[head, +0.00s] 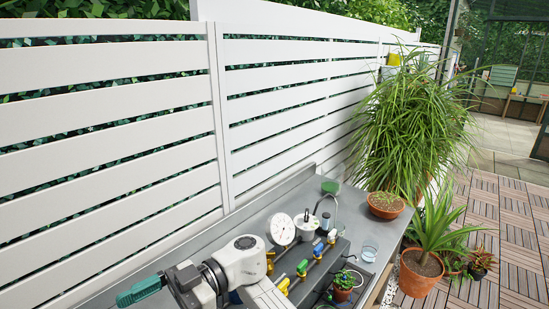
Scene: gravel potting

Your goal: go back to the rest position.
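My white arm (243,261) reaches in from the bottom edge, over the near left part of the grey bench (262,213). Its end points to the left, where a dark green ribbed piece (140,291) sticks out. I cannot tell if this piece is a finger of my gripper or something else. The fingertips do not show clearly, and I cannot tell if they are open or shut. The bottom edge cuts off part of the arm. No held thing can be made out.
A round white dial (283,229), a faucet-like fitting (306,225) and yellow and blue valves stand right of my arm. A small potted plant (343,286), a glass (369,251) and a terracotta pot (386,205) stand farther right. A white slatted fence (110,119) runs behind the bench.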

